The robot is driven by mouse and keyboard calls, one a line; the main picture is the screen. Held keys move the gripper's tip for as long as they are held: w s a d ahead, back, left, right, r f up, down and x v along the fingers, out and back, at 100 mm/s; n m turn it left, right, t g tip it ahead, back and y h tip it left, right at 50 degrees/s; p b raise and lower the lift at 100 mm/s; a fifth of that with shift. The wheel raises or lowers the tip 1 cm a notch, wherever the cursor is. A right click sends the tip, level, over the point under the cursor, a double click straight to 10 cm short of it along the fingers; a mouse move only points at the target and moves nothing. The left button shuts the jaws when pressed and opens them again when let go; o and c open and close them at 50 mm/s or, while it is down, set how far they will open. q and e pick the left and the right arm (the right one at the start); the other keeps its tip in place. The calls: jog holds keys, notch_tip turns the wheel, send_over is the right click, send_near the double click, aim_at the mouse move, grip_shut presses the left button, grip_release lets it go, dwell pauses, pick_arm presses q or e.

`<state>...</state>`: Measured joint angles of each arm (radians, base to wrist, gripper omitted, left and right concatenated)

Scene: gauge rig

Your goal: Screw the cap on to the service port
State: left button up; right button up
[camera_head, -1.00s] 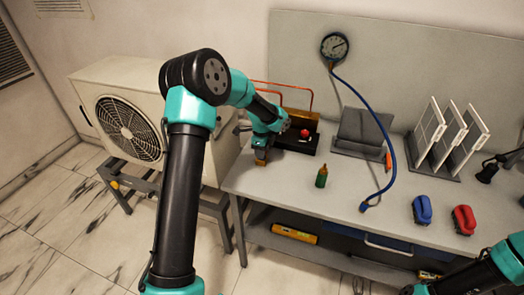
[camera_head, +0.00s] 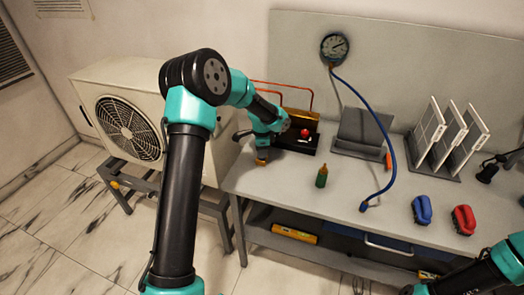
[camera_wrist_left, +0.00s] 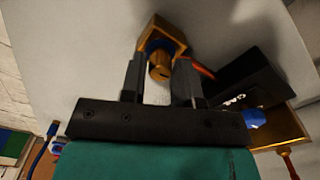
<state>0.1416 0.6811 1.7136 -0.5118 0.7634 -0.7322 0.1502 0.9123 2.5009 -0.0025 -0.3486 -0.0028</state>
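In the left wrist view a small brass cap (camera_wrist_left: 160,67) lies between the two fingers of my left gripper (camera_wrist_left: 160,78). Behind it are a blue ring (camera_wrist_left: 157,45) and a brass block (camera_wrist_left: 172,27); this looks like the service port, and the cap is lined up with it. I cannot tell whether the fingers touch the cap or how far it is screwed on. In the head view my left gripper (camera_head: 262,148) is at the bench's left end, with the brass block (camera_head: 262,157) under it.
A black base with a red knob (camera_head: 305,133) and copper pipes (camera_head: 285,85) stands beside my left gripper. A green bottle (camera_head: 321,177), a gauge (camera_head: 334,46) with a blue hose (camera_head: 378,120), and blue (camera_head: 422,210) and red (camera_head: 464,220) items are to the right. The front middle is clear.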

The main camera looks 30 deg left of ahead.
pick_arm(q)
grip_shut()
jog(key=shift+m, duration=1.4)
jog(key=shift+o, duration=1.2)
grip_release()
jog(key=shift+o, duration=0.3)
jog(key=o, duration=0.5)
jog(key=shift+r, duration=0.15)
notch_tip(320, 180, up, 17)
jog(key=shift+r, duration=0.1)
